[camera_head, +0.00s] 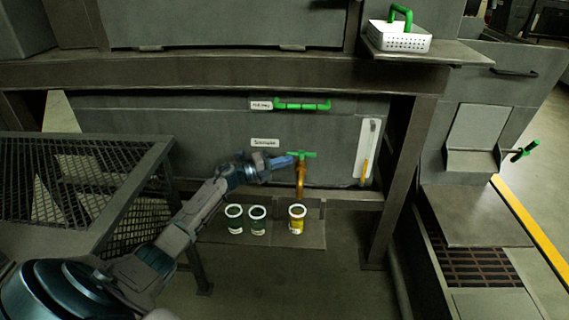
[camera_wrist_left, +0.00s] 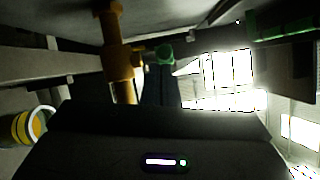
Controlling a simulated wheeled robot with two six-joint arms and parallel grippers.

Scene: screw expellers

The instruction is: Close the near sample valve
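The sample valve is a brass-coloured tap (camera_head: 300,180) with a green handle (camera_head: 304,154), on the tank front by a "Sample" label (camera_head: 265,142). The handle lies level across the top of the tap. My left gripper (camera_head: 290,160) is at the left end of the handle, touching or very close to it. In the left wrist view, the brass tap (camera_wrist_left: 118,60) stands left of centre and a green handle end (camera_wrist_left: 165,54) shows by the dark fingers (camera_wrist_left: 160,82). The finger gap is too dark to judge. My right gripper is out of view.
A mesh-topped table (camera_head: 80,165) is at left. A green bar handle (camera_head: 302,105) is above, and a frame post (camera_head: 398,190) stands right.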

